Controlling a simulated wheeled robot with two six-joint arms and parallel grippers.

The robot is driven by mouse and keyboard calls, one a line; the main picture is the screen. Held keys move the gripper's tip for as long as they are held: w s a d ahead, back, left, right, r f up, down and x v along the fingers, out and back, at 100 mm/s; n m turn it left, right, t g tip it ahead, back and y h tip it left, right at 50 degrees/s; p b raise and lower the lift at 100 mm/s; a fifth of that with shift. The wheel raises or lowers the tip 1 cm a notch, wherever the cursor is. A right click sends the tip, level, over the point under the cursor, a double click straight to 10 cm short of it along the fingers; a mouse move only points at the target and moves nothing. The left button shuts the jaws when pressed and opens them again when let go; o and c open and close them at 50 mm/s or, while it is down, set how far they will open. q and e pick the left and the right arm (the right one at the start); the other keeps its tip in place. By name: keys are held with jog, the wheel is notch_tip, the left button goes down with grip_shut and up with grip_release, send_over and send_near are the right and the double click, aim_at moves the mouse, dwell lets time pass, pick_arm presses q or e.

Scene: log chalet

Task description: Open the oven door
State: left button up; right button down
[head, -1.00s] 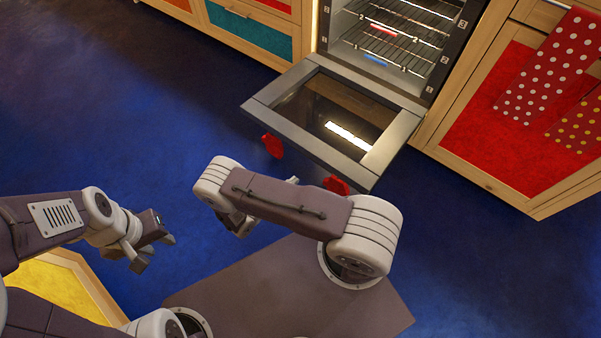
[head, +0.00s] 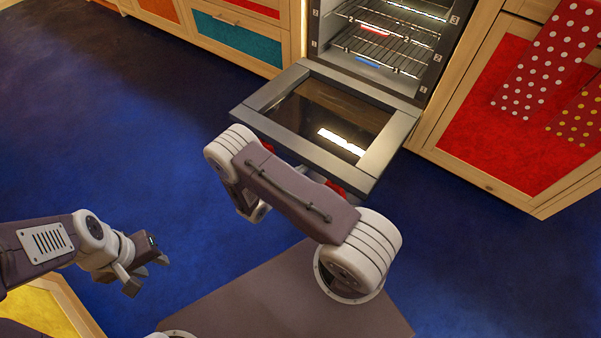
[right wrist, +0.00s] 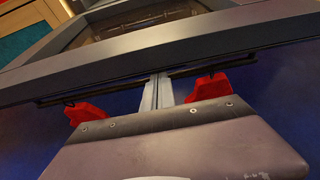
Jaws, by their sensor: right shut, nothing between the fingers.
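The oven door (head: 262,118) is folded down, its glass facing up, in front of the open oven cavity (head: 385,38). In the right wrist view its front edge (right wrist: 200,47) crosses the upper part, with a dark handle bar (right wrist: 100,91) below it. My right gripper (right wrist: 157,92) is shut and empty, with its fingertips at the middle of the bar, close to the door edge; I cannot tell whether they touch. In the head view my right arm hides its fingers. My left gripper (head: 147,274) is open and empty, well away from the door.
Red pieces hang at the handle, one left (right wrist: 88,112) and one right (right wrist: 207,89) of my right fingers. Wire racks (head: 390,45) are inside the oven. Wooden cabinets with coloured panels (head: 238,40) flank it. Blue floor (head: 120,130) is clear at left.

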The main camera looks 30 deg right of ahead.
jog(key=r+p, duration=0.4)
jog(key=p, duration=0.1)
jog(key=d+r+y+p, duration=0.1)
jog(key=r+p, duration=0.4)
jog(key=w+d+r+g+y+p, duration=0.1)
jog(key=r+p, duration=0.4)
jog(key=p, duration=0.1)
jog(key=shift+r, duration=0.2)
jog(key=shift+d+r, duration=0.15)
jog(key=shift+r, duration=0.05)
